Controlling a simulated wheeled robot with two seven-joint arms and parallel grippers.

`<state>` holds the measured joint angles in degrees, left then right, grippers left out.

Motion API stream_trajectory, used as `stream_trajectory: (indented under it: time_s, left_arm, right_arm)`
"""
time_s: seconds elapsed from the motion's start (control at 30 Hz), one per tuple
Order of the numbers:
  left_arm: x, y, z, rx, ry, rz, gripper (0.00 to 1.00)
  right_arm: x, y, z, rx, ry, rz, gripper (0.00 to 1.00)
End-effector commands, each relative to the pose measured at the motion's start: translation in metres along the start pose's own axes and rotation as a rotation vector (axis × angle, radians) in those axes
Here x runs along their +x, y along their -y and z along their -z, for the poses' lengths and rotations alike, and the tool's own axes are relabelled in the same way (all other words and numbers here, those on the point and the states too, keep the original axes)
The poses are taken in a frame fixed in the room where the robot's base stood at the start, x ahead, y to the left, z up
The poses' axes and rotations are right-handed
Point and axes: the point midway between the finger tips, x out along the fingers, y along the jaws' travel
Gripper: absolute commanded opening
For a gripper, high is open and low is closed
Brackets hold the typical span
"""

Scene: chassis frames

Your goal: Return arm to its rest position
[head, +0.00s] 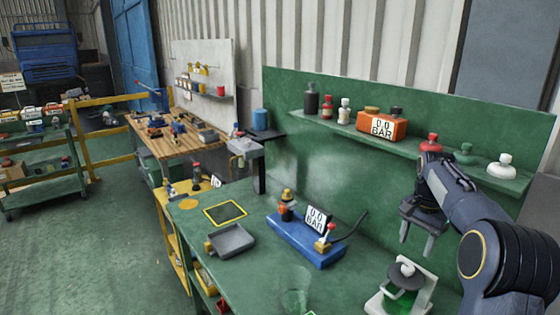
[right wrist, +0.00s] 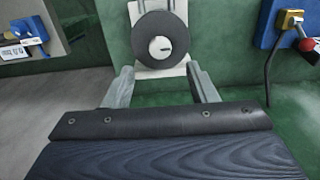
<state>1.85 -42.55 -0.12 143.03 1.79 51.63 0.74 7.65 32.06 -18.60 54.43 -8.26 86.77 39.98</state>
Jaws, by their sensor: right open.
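My right arm comes in from the right in the head view. Its gripper (head: 418,238) hangs above the right part of the green workbench (head: 255,275), fingers pointing down. It is open, with nothing seen between the fingers. In the right wrist view, the open gripper (right wrist: 163,85) shows its two fingers apart, with a white stand (right wrist: 178,12) carrying a dark round disc (right wrist: 140,35) beyond them. The same stand (head: 428,280) shows in the head view below the gripper, with a green part under the disc. My left gripper is not in view.
A blue base with gauge (head: 300,242) and a grey tray (head: 231,240) stand on the bench. A green shelf (head: 400,140) on the back panel holds bottles and an orange gauge box (head: 381,125), close to my right arm. The bench front middle is mostly clear.

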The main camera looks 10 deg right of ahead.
Motion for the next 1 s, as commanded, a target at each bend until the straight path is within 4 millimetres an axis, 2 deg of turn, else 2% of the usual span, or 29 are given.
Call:
stream_trajectory:
  time_s: [0.07,0.17,0.3,0.43,0.6,0.7,0.83,1.0]
  left_arm:
    - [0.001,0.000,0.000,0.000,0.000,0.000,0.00]
    - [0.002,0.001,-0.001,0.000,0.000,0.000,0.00]
    - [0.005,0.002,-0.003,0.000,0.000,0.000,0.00]
    - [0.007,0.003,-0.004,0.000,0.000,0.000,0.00]
    - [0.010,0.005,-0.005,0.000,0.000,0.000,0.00]
    - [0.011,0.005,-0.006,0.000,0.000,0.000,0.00]
    - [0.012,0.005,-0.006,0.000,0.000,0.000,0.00]
    - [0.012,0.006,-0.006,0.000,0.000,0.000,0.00]
  right_arm:
    - [-0.007,-0.007,-0.010,-0.029,0.006,0.033,0.52]
    - [-0.020,-0.021,-0.036,-0.108,0.018,0.106,0.52]
    - [-0.035,-0.048,-0.097,-0.280,0.017,0.247,0.52]
    - [-0.036,-0.075,-0.164,-0.456,-0.013,0.368,0.52]
    - [-0.016,-0.112,-0.253,-0.680,-0.090,0.491,0.52]
    - [0.005,-0.130,-0.293,-0.786,-0.141,0.535,0.52]
    - [0.029,-0.145,-0.327,-0.878,-0.192,0.564,0.52]
    - [0.043,-0.152,-0.343,-0.923,-0.219,0.574,0.52]
